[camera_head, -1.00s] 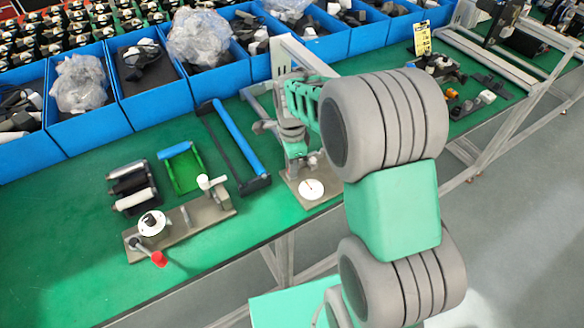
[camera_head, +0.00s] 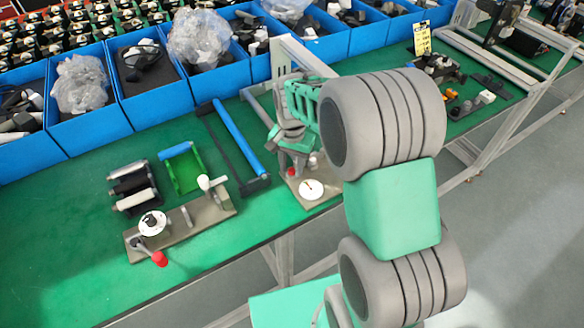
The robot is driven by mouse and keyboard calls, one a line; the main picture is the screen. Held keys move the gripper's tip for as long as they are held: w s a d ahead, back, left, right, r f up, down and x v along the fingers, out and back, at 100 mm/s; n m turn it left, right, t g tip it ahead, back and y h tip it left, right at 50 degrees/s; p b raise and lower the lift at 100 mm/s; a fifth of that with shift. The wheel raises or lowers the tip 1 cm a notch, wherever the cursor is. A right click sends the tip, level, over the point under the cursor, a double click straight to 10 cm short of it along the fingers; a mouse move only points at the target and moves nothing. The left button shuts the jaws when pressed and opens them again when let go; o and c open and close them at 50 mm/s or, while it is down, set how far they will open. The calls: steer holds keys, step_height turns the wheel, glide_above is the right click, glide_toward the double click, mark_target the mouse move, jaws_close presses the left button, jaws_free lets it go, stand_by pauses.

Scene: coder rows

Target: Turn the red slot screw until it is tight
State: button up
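A small red part (camera_head: 292,172), perhaps the red slot screw, shows on the grey base plate with a white round dial (camera_head: 311,189). It is too small to make out a slot or how far it is in. My gripper (camera_head: 292,152) is just above this red part, pointing down. I cannot tell whether it touches the part. Its fingers are small and partly merged with the fixture behind, so their opening is not clear.
A plate with a white dial (camera_head: 152,222) and a red-knobbed lever (camera_head: 160,258) lies at the front left. A blue-handled frame (camera_head: 238,140) and a green tray (camera_head: 183,168) lie behind it. Blue bins (camera_head: 92,130) line the back. Green bench is clear at far left.

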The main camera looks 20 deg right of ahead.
steer(key=n, duration=0.4)
steer(key=shift+n, duration=0.4)
steer(key=n, duration=0.5)
steer(key=shift+n, duration=0.3)
jaws_close()
jaws_free()
